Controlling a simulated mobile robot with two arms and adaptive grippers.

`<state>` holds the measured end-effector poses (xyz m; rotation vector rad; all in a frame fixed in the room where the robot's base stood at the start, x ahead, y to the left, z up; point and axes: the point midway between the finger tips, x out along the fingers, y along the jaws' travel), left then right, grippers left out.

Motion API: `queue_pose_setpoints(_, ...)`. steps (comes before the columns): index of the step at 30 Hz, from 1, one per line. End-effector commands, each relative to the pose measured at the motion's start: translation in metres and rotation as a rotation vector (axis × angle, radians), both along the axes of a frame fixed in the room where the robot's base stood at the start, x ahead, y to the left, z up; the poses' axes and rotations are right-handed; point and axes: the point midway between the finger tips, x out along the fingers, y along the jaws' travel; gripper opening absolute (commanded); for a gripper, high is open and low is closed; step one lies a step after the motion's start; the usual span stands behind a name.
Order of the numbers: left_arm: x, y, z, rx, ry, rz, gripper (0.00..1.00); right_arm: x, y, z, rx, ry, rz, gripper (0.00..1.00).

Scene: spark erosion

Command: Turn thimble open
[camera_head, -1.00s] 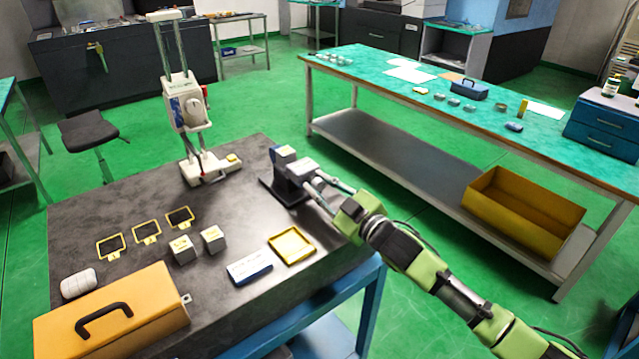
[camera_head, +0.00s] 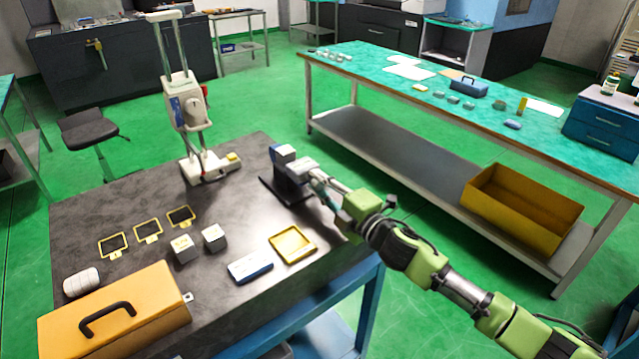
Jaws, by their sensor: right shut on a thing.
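A small dark stand (camera_head: 291,190) with a grey and blue micrometer body (camera_head: 283,154) on it sits near the right back edge of the dark table. The micrometer's grey barrel end (camera_head: 304,166) points towards my right gripper (camera_head: 316,178). That gripper reaches in from the right and is shut on the thimble, which its fingers mostly hide. The thimble's opening cannot be made out at this size. My left gripper is not in view.
On the dark table (camera_head: 120,215) are a yellow tray (camera_head: 292,245), a blue and white case (camera_head: 250,267), two grey cubes (camera_head: 214,237), an orange toolbox (camera_head: 115,310) and a white column-mounted device (camera_head: 190,110). A teal-topped bench (camera_head: 560,140) stands to the right.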

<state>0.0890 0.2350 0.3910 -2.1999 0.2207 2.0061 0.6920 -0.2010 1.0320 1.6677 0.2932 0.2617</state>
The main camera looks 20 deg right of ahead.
Motion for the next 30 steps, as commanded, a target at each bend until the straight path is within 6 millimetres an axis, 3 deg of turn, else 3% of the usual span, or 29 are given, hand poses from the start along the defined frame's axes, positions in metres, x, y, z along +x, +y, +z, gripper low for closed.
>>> queue_pose_setpoints(9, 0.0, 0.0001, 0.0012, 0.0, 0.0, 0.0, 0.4, -0.0002, -0.0003, -0.0017, -0.126, -0.042, -0.001, 0.0)
queue_pose_setpoints(26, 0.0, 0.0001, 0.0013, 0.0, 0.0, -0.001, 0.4, -0.0002, -0.0004, -0.0016, -0.153, -0.052, -0.001, 0.0)
queue_pose_setpoints(27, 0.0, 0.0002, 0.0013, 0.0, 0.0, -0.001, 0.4, -0.0002, -0.0004, -0.0016, -0.152, -0.052, -0.001, 0.25)
queue_pose_setpoints(29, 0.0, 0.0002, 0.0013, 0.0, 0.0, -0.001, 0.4, -0.0002, -0.0003, -0.0014, -0.152, -0.052, -0.001, 0.37)
queue_pose_setpoints(30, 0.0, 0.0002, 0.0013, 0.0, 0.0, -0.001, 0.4, -0.0001, -0.0003, -0.0012, -0.152, -0.052, -0.001, 0.37)
